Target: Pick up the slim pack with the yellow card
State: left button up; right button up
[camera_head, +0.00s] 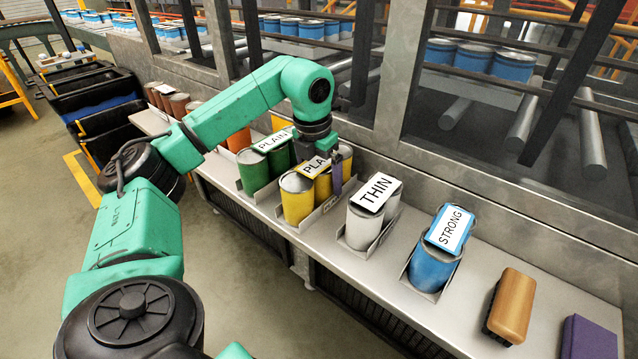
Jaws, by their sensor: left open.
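The pack with the yellow card (314,167) is a short row of yellow cans (297,202) in a low grey tray on the shelf. My left gripper (335,175) points down at the right end of this pack, over the card's edge and close to the yellow cans. It is open. It hides part of the card and the cans behind, and I cannot tell whether its fingers touch them. My right gripper is not in view.
Green cans with a "PLAIN" card (272,141) stand left of the pack. White cans with a "THIN" card (376,191) and a blue can with a "STRONG" card (450,229) stand right. A brown brush-like block (511,303) and a purple block (589,339) lie farther right. Metal posts rise behind.

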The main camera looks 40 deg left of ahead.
pick_arm(q)
jog(key=shift+r, duration=0.1)
grip_shut()
jog(key=shift+w+r, duration=0.1)
jog(key=shift+r, duration=0.55)
notch_tip(320, 180, up, 9)
jog(key=shift+r+p, duration=0.2)
jog(key=shift+p, duration=1.05)
notch_tip(320, 180, up, 9)
jog(key=p, duration=0.6)
jog(key=shift+r+p, duration=0.2)
jog(key=shift+p, duration=0.2)
